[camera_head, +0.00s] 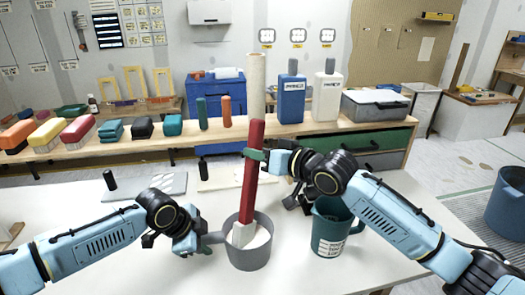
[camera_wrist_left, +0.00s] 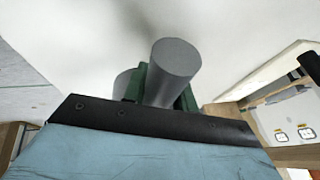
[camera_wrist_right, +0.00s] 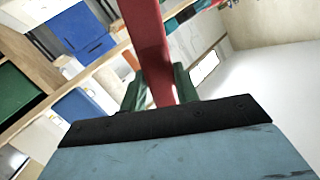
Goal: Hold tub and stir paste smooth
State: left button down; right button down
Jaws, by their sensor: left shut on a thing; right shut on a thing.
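A grey tub (camera_head: 249,256) with white paste (camera_head: 258,238) inside stands on the white table. My left gripper (camera_head: 205,240) is shut on the tub's side handle, a grey cylinder (camera_wrist_left: 172,72) in the left wrist view. A red-handled stirrer (camera_head: 252,170) stands in the tub, slightly tilted, its pale lower end (camera_head: 243,234) in the paste. My right gripper (camera_head: 258,155) is shut around the red handle, which also shows in the right wrist view (camera_wrist_right: 152,50). The bottom tip of the stirrer is hidden in the paste.
A teal measuring jug (camera_head: 331,228) stands right of the tub, close under my right forearm. A flat grey sheet (camera_head: 158,186) lies behind my left arm. The back bench (camera_head: 180,136) holds brushes, sponges, a blue bottle (camera_head: 291,97) and a white bottle (camera_head: 326,97).

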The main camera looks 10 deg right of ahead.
pick_arm(q)
jog(key=shift+s+a+f, duration=0.1)
jog(key=shift+s+f, duration=0.05)
jog(key=shift+f, duration=0.15)
pick_arm(e)
jog(key=shift+d, duration=0.5)
jog(key=shift+r, duration=0.1)
jog(key=w+d+r, duration=0.2)
jog(key=w+r, duration=0.1)
jog(key=r, duration=0.5)
jog(key=shift+r, duration=0.2)
jog(key=shift+a, duration=0.1)
notch_tip(320, 180, up, 5)
dwell(0.7)
dwell(0.7)
